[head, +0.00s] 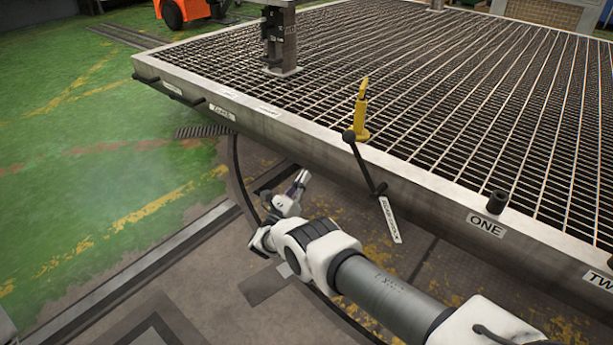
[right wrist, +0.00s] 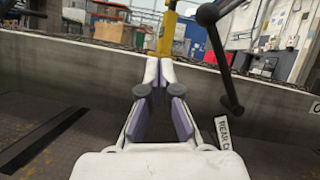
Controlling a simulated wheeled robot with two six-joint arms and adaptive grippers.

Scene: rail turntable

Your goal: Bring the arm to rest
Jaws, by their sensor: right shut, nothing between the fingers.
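My right arm (head: 375,285) reaches in from the lower right of the head view, white and grey, stretched over the floor beside the turntable. Its gripper (head: 302,176) is in front of the turntable's edge, touching nothing that I can make out. In the right wrist view the two fingers (right wrist: 160,66) meet at their tips, shut and empty, pointing towards the turntable's side wall (right wrist: 60,68). My left arm and gripper are not in view.
The turntable's metal rim (head: 300,135) carries a grated deck. A black lever (head: 362,160) with a hanging white tag (head: 390,220) stands out from the rim, right of the gripper. A yellow post (head: 361,112) stands behind it. Green floor (head: 90,190) at left is clear.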

